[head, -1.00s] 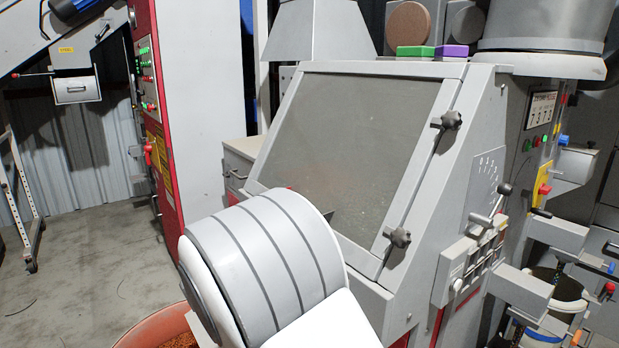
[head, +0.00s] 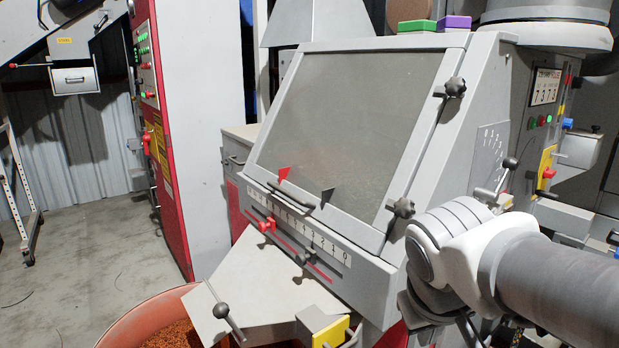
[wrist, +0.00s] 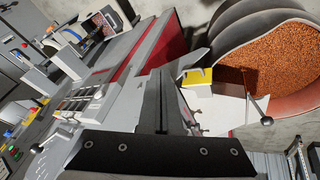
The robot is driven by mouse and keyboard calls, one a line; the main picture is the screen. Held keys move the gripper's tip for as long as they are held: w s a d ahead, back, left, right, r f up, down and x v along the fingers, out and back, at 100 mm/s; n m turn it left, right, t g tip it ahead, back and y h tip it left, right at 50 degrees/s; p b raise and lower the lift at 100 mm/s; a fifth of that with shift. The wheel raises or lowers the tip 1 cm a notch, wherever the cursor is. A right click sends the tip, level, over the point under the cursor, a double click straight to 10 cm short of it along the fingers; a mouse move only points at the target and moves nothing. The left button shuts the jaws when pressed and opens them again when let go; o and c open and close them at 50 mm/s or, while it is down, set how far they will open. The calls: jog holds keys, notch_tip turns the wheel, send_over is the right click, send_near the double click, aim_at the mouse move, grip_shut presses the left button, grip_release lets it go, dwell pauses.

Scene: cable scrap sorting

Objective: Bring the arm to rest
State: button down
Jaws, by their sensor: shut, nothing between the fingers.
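My arm comes in from the right edge in the head view and bends in front of the right side of the grey sorting machine (head: 345,130). Its fingers are hidden in the head view. In the wrist view my gripper (wrist: 158,110) shows as dark fingers closed together, with nothing between them. It hangs apart from the machine's switch panel (wrist: 95,90) and the yellow block (wrist: 196,77).
An orange tub of copper granules (head: 120,330) stands at the machine's lower left; the same tub (wrist: 300,108) shows in the wrist view. Lever knobs (head: 221,310) and scale sliders stick out of the front.

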jog(key=s+a+f+m+t+y+b, duration=0.1)
jog(key=s+a+f+m+y+b, duration=0.1)
jog(key=s, duration=0.5)
notch_tip(320, 180, up, 18)
jog(key=p, duration=1.9)
jog(key=shift+w+r, duration=0.25)
jog(key=shift+w, duration=0.05)
jog(key=shift+a, duration=0.1)
